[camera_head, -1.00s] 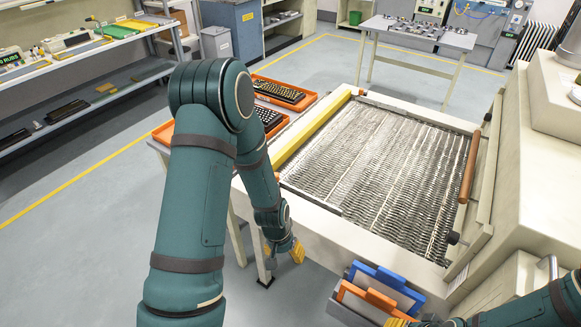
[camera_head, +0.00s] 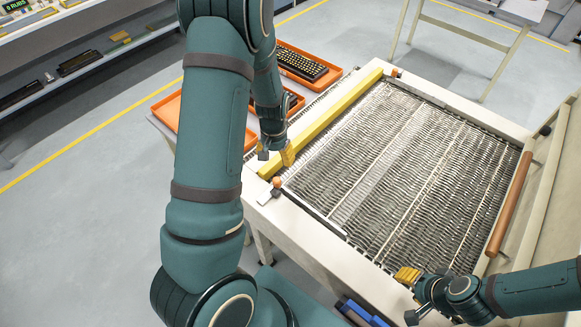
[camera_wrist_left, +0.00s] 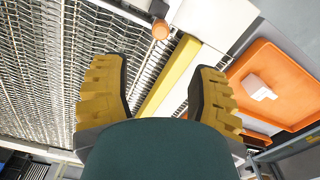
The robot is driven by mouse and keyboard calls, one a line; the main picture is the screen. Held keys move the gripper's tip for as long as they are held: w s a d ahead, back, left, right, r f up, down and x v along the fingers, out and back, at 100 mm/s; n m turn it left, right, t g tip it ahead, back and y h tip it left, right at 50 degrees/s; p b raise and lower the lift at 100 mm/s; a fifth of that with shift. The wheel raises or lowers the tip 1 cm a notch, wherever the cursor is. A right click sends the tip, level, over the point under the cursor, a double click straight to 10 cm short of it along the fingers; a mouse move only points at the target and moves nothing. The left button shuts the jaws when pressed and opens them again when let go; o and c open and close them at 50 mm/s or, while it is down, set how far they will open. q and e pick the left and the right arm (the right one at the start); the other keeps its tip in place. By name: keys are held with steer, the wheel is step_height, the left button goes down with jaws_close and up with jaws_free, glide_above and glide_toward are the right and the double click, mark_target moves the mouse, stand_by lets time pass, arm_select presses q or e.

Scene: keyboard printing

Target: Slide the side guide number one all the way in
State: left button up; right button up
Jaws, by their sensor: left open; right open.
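A long yellow bar (camera_head: 325,118) lies along the left side of the wire mesh conveyor (camera_head: 400,165); a brown bar (camera_head: 510,205) lies along its right side. I cannot tell by a label which is side guide number one. My left gripper (camera_head: 275,157) is open at the yellow bar's near end. In the left wrist view the yellow bar (camera_wrist_left: 172,75) shows between the spread yellow fingers (camera_wrist_left: 160,92); whether they touch it I cannot tell. A round orange knob (camera_head: 277,182) sits by the bar's near end. My right gripper (camera_head: 408,290) is open and empty near the front edge.
Orange trays (camera_head: 335,73) with keyboards stand left of the conveyor, close to my left arm. A small white block lies in an orange tray in the left wrist view (camera_wrist_left: 285,85). The mesh is clear. Blue-edged parts (camera_head: 358,312) stand below the front edge.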

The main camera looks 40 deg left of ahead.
mark_target(277, 180)
arm_select(q)
step_height(277, 180, down, 13)
steer(key=shift+s+f+b, duration=0.15)
steer(key=shift+f+b, duration=0.05)
steer(key=shift+b, duration=0.3)
jaws_close()
